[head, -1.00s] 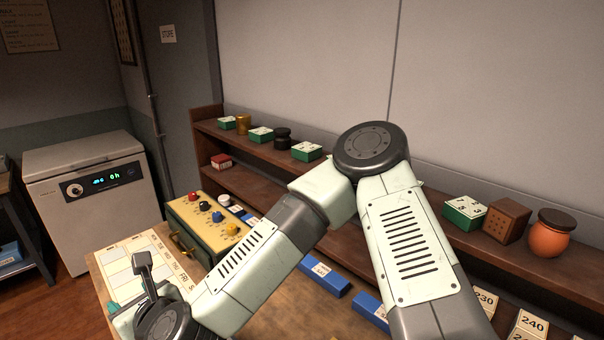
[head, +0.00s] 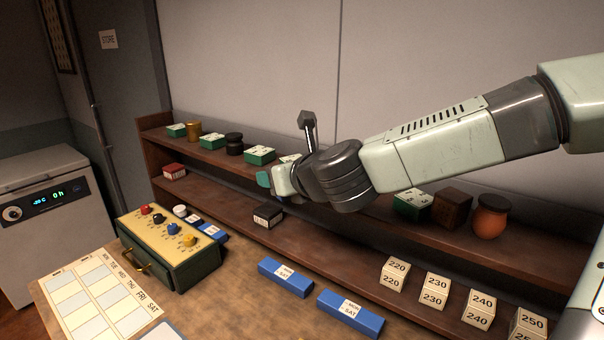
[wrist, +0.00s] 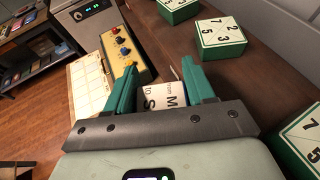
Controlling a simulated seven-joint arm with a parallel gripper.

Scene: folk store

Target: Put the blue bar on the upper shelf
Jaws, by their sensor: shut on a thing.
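My gripper (head: 266,181) is at the upper shelf (head: 222,158), near its front edge, right of the middle green box. In the wrist view its teal jaws (wrist: 161,78) are shut on a block with a white lettered label, the blue bar (wrist: 162,95).
Green boxes (head: 260,155), a brass tin (head: 193,130) and a black jar (head: 234,143) stand on the upper shelf. A dark box (head: 267,215) is on the lower shelf. Other blue bars (head: 285,278) lie on the table by a control box (head: 172,247).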

